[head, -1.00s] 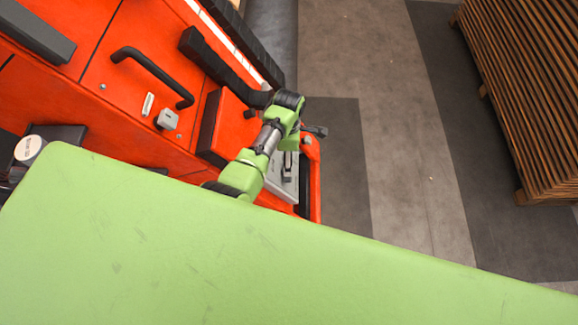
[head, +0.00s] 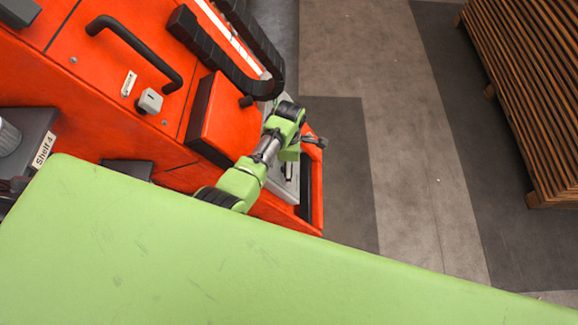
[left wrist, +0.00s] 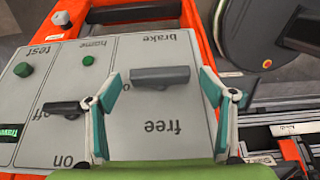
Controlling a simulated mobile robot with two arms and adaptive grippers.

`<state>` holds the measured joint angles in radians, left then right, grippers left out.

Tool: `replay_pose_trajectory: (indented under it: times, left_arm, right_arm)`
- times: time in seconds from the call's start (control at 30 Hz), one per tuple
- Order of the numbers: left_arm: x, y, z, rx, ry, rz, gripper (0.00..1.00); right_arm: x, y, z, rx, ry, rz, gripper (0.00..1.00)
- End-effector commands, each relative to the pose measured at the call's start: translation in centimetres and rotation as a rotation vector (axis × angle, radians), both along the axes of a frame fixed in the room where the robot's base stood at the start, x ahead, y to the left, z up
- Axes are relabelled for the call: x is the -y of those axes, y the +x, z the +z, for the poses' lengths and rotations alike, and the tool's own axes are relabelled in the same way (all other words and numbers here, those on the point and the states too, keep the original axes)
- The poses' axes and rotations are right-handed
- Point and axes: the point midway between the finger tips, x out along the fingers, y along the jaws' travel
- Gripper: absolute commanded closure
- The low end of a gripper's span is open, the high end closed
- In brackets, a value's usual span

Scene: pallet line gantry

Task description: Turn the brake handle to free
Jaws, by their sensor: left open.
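The brake handle (left wrist: 160,77) is a dark grey lever lying crosswise on a light grey panel (left wrist: 140,140) in the left wrist view. The upside-down word "brake" is above it and "free" is below it. My left gripper (left wrist: 163,92) is open, its two teal-padded fingers on either side of the handle; I see no contact. In the head view my left arm (head: 268,145) reaches over the panel (head: 283,185) on the orange machine, and its wrist hides most of it, including the handle. My right gripper is not in view.
A black off/on lever (left wrist: 64,108) and green buttons (left wrist: 22,69) share the panel. A black cable chain (head: 205,50) and black grab handle (head: 135,45) are on the machine (head: 110,95). Open floor (head: 400,150) lies right, before stacked wooden pallets (head: 530,90).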

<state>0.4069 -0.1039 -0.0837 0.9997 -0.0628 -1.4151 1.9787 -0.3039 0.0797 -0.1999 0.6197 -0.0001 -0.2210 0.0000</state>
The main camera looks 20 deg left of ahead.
Motion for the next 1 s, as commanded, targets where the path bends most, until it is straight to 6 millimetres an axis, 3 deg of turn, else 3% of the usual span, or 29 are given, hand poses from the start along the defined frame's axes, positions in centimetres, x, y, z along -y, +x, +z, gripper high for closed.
replay_pose_trajectory:
  times: [0.27, 0.4, 0.43, 0.77, 1.0]
  left_arm:
    - [0.0, 0.0, 0.0, 0.000, 0.000, 0.000, 0.25]
    - [0.0, 0.0, 0.0, 0.000, 0.000, 0.000, 0.61]
    - [0.0, 0.0, 0.0, 0.000, 0.000, 0.000, 0.63]
    - [-0.1, 0.4, -0.3, -0.058, -0.015, -0.030, 0.63]
    - [-0.2, 0.8, -0.8, -0.197, -0.054, -0.107, 0.63]
  right_arm:
    - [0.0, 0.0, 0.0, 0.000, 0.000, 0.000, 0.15]
    - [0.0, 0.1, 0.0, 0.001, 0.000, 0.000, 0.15]
    - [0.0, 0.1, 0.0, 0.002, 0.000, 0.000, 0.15]
    - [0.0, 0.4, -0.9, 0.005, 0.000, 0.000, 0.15]
    - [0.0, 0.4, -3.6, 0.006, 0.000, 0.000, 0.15]
